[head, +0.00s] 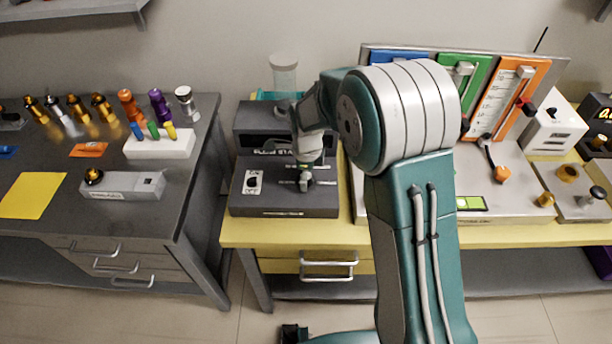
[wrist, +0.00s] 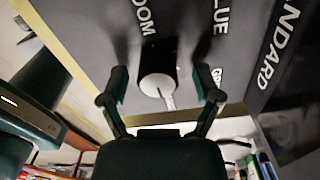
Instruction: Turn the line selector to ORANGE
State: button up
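A round knob (wrist: 158,75) with a dark side and a pale face stands on a dark panel in the wrist view. A white pointer line on it runs down and slightly right in the picture. Partly visible white lettering around it reads "LUE", "GR" and "OOM"; I cannot read ORANGE. My gripper (wrist: 160,84) is open, with one finger on each side of the knob and visible gaps. In the head view my gripper (head: 305,180) is low over the dark grey box (head: 270,205) on the yellow bench, mostly hiding the knob.
A board with blue, green and orange panels (head: 527,75) stands at the right, with an orange-tipped lever (head: 500,174) before it. A clear cylinder (head: 284,72) stands behind the box. The dark bench (head: 60,215) at left holds several bottles and a yellow sheet (head: 35,196).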

jog(key=shift+r, duration=0.1)
notch_tip(320, 180, up, 12)
dwell(0.5)
